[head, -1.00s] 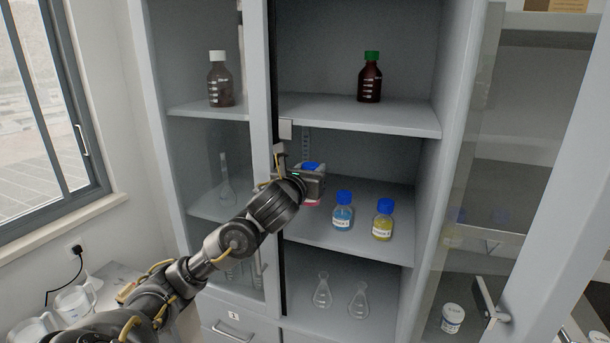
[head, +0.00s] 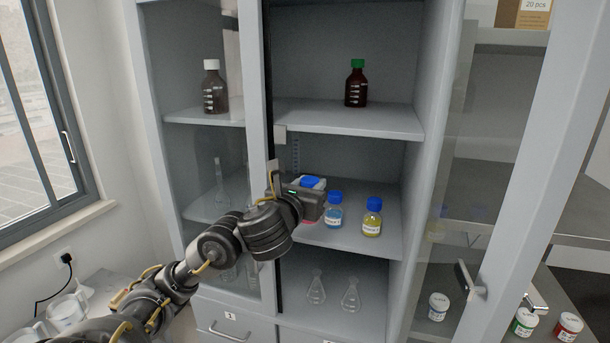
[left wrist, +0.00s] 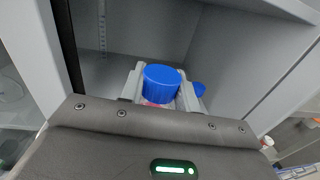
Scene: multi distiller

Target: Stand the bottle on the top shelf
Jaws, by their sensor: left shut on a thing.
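My left gripper (head: 311,190) is shut on a blue-capped bottle (head: 309,182), in the open middle bay of the cabinet, left of two other bottles. A little pink shows below the gripper; the rest of the bottle is hidden. In the left wrist view the bottle's blue cap (left wrist: 162,82) sits between the two fingers (left wrist: 160,95), with pink just below it. I cannot tell whether the bottle touches the middle shelf. The top shelf (head: 345,119) holds a brown bottle with a green cap (head: 356,84) and has bare room at its left. My right gripper is not in view.
A blue-liquid bottle (head: 333,212) and a yellow-liquid bottle (head: 372,219) stand on the middle shelf, close right of my gripper. Flasks (head: 350,296) stand below. The left bay, with a white-capped brown bottle (head: 213,90), is behind glass. An open glass door (head: 470,200) is at right.

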